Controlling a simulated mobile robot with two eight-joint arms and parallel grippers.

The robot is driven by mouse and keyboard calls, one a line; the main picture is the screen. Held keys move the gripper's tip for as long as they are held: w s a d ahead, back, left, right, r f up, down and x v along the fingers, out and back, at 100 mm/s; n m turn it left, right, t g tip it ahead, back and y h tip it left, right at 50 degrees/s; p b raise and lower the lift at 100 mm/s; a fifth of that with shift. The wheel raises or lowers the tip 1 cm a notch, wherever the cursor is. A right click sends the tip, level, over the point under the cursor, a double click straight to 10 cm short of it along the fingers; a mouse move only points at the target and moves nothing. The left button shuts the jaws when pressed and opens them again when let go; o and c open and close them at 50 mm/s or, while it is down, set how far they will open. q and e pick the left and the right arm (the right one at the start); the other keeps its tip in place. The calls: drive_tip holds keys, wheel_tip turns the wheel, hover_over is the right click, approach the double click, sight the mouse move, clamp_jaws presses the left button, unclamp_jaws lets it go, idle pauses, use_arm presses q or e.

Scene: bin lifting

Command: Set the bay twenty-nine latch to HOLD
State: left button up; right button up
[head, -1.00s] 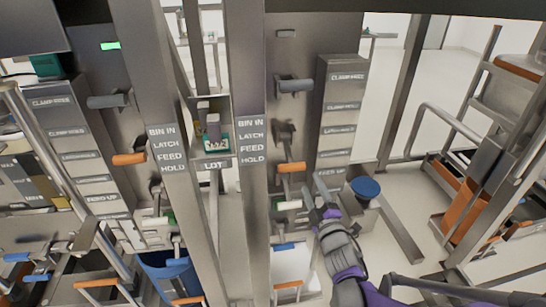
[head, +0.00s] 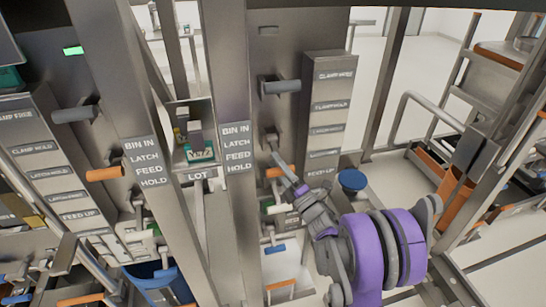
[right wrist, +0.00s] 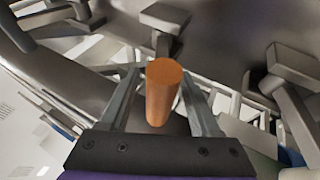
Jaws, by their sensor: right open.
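My right gripper (head: 289,174) is at an orange-handled lever (head: 276,172) beside the right-hand post. In the right wrist view, the orange handle (right wrist: 162,92) stands between the open fingers (right wrist: 163,84), with gaps on both sides. The post beside it carries a label (head: 236,147) reading BIN IN, LATCH, FEED, HOLD. A second post carries the same label (head: 148,162), with another orange handle (head: 105,174) to its left. I cannot read a bay number on either. My left gripper is not in view.
A grey handle (head: 281,87) sticks out above the lever. A box with stacked labels (head: 328,115) stands just right of it. A blue round knob (head: 352,181) is close to my right arm. Blue and orange handles sit lower.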

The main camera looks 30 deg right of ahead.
drive_tip(key=shift+x, duration=1)
clamp_jaws()
idle(0.8)
